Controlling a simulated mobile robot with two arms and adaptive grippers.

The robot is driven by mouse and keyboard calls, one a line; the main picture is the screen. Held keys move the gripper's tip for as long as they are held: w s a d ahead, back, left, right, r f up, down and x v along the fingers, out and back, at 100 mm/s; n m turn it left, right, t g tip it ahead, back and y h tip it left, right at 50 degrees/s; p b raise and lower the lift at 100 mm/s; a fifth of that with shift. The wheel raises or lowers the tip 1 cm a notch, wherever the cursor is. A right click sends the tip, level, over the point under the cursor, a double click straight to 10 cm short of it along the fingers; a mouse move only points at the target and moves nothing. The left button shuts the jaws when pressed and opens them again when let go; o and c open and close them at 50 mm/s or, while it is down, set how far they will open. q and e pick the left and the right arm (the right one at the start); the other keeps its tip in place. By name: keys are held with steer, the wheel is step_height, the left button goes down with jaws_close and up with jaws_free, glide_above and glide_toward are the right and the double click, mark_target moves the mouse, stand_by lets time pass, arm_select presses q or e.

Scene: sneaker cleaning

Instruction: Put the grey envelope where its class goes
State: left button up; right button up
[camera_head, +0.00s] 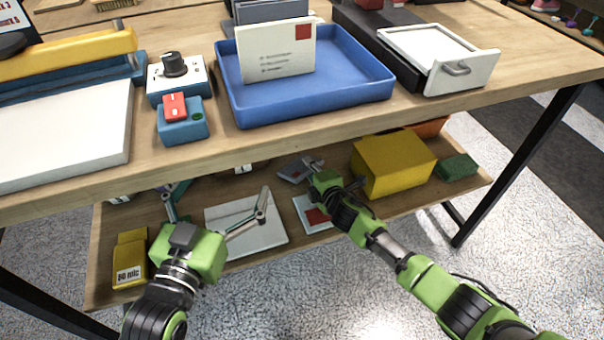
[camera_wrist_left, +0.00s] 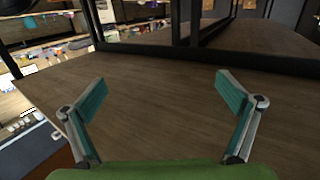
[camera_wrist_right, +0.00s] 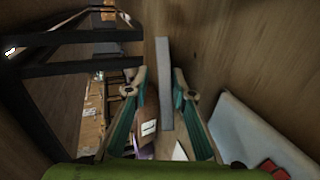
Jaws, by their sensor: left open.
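In the right wrist view, a thin grey panel (camera_wrist_right: 163,90) stands edge-on between the fingers of my right gripper (camera_wrist_right: 158,80). A gap shows on its left side; whether both fingers touch it is unclear. My left gripper (camera_head: 216,203) is open and empty, in front of the lower shelf; its spread fingers (camera_wrist_left: 165,88) show in the left wrist view. On the table, a blue tray (camera_head: 310,108) holds a white envelope (camera_head: 275,52) upright, with grey-blue upright pieces (camera_head: 270,12) behind it.
A white drawer (camera_head: 470,76) stands open right of the tray. A knob box (camera_head: 178,76) and red-switch box (camera_head: 183,128) stand left. The lower shelf (camera_head: 190,262) holds yellow boxes (camera_head: 392,165), a green block (camera_head: 458,166) and a pale flat item (camera_head: 250,235). The table edge overhangs it.

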steer(key=shift+s+r, duration=0.1)
steer(key=shift+s, duration=0.05)
steer(key=shift+p+v, duration=0.75)
arm_select(q)
steer(key=s+a+f+g+y+p, duration=0.1)
steer(key=s+a+f+g, duration=0.1)
steer(key=s+f+g, duration=0.3)
steer(key=s+a+f+g+y, duration=0.1)
steer(key=f+g, duration=0.1)
steer(key=f, duration=0.5)
arm_select(e)
steer(key=shift+v, duration=0.8)
steer(key=shift+p+v, duration=0.8)
steer(key=shift+v, duration=0.15)
steer(key=shift+p+v, duration=0.85)
steer(key=shift+v, duration=0.5)
arm_select(q)
steer(key=s+a+f+g+y, duration=0.1)
steer(key=s+a+f+g, duration=0.1)
steer(key=s, duration=0.4)
steer(key=s+a+f+g, duration=0.2)
steer(key=s+f+g, duration=0.1)
steer(key=s, duration=0.4)
steer(key=shift+a+f+n+g+y, duration=0.15)
steer(key=shift+f+n+g+y, duration=0.25)
steer(key=shift+g, duration=0.4)
arm_select(e)
steer(key=shift+d, duration=0.1)
